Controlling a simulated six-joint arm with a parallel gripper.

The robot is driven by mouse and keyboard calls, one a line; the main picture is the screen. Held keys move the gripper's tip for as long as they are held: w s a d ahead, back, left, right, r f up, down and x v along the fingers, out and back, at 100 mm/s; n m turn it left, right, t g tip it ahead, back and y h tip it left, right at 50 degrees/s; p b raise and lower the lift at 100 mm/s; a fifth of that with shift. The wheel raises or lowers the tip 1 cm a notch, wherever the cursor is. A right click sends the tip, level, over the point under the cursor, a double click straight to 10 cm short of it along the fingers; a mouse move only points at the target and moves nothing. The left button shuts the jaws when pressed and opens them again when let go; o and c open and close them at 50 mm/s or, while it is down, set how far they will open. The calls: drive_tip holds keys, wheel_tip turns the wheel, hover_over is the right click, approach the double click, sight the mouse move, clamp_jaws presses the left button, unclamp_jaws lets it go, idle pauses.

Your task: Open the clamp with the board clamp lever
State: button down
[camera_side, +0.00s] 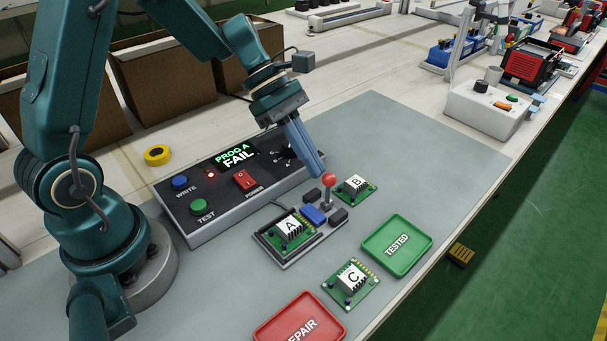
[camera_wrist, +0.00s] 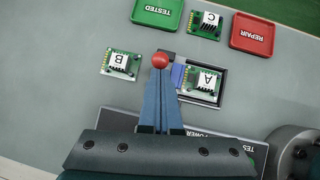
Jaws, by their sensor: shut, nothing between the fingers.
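The board clamp lever stands upright with a red ball knob (camera_side: 329,178) on a grey stem. The knob also shows in the wrist view (camera_wrist: 160,60). At its foot is the clamp, with a blue block (camera_side: 314,215) between dark blocks, against board A (camera_side: 290,228) in its dark fixture. Board A also shows in the wrist view (camera_wrist: 203,83). My gripper (camera_side: 318,170) is shut and empty, pointing down with its blue fingertips right beside the knob. In the wrist view the fingertips (camera_wrist: 160,78) end at the knob. I cannot tell if they touch it.
The programmer box (camera_side: 240,185) shows "PROG A FAIL" and has buttons and a red switch. Board B (camera_side: 355,187) lies close to the lever. Board C (camera_side: 351,280), the green TESTED tray (camera_side: 398,245) and the red REPAIR tray (camera_side: 300,322) lie nearer. The grey mat's right side is clear.

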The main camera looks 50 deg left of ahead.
drive_tip(key=shift+d+r+y, duration=0.2)
drive_tip(key=shift+d+y, duration=0.3)
drive_tip(key=shift+d, duration=0.15)
drive_tip(key=shift+r, duration=0.1)
drive_tip(key=shift+a+r, duration=0.1)
drive_tip(key=shift+r, duration=0.6)
drive_tip(key=shift+r, duration=0.3)
wheel_tip(320, 180, up, 9)
drive_tip(key=s+a, duration=0.1)
drive_tip(key=shift+a, duration=0.4)
drive_tip(key=shift+s+r, duration=0.1)
